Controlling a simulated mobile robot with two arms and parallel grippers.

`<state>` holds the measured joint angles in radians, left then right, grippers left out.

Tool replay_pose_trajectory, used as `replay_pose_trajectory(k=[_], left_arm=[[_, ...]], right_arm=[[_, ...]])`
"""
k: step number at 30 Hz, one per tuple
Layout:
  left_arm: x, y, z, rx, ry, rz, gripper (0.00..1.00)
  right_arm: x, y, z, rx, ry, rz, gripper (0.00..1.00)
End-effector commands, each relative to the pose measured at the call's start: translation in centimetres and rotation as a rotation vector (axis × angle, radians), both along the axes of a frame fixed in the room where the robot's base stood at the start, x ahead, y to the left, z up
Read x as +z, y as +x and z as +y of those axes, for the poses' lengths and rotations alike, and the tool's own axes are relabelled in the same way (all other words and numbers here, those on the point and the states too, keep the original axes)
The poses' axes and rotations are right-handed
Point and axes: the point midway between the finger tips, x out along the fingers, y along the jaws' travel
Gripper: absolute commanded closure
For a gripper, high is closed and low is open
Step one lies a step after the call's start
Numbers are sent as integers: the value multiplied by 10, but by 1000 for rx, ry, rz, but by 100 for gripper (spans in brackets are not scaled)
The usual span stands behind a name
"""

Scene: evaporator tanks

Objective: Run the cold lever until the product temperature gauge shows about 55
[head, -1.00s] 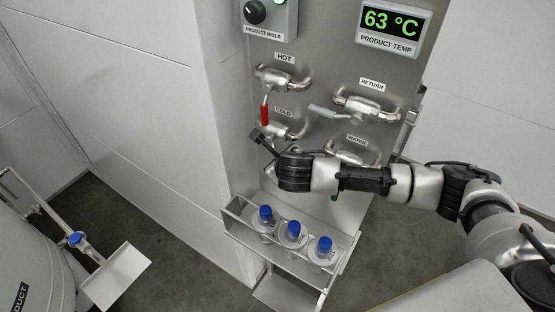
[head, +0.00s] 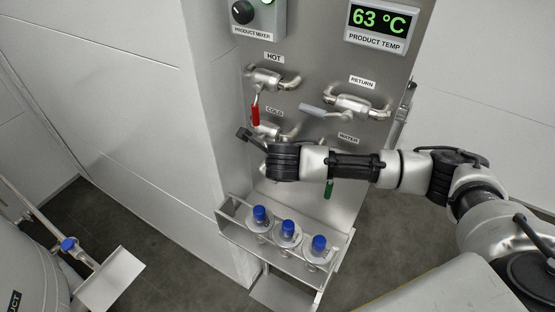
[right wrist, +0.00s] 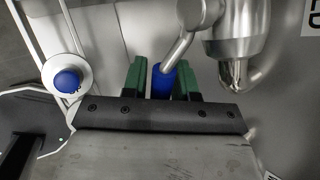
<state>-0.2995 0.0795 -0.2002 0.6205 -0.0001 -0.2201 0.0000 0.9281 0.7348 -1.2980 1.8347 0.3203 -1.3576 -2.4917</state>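The product temp gauge (head: 378,21) reads 63 °C at the top of the panel in the head view. The cold valve (head: 270,131) sits below the hot valve, partly hidden behind my right gripper (head: 246,136). In the right wrist view, the cold lever's blue handle (right wrist: 162,82) stands between the two green fingers of my right gripper (right wrist: 161,80). The fingers lie close on both sides of it; I cannot tell whether both touch it. My left gripper is not in view.
The hot valve's red lever (head: 255,109) hangs just above my right gripper. The return lever (head: 324,110) is to the right. A green handle (head: 328,189) hangs under my arm. A rack (head: 255,235) with three blue-capped bottles (head: 287,229) is below.

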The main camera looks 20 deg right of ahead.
Motion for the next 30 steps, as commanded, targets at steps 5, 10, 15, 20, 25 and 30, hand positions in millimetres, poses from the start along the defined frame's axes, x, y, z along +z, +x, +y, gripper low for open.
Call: replay_pose_trajectory(k=[5, 10, 15, 20, 25, 30], left_arm=[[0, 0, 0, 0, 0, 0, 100], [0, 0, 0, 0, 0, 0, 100], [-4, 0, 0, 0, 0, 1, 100], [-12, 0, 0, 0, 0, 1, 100], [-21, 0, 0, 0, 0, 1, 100], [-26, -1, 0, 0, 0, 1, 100]], right_arm=[[0, 0, 0, 0, 0, -1, 57], [0, 0, 0, 0, 1, -1, 57], [6, -6, 2, 1, 3, -2, 57], [24, -23, 7, 3, 3, -5, 57], [48, -45, 13, 3, 3, -5, 57], [68, -63, 18, 2, 3, -3, 57]])
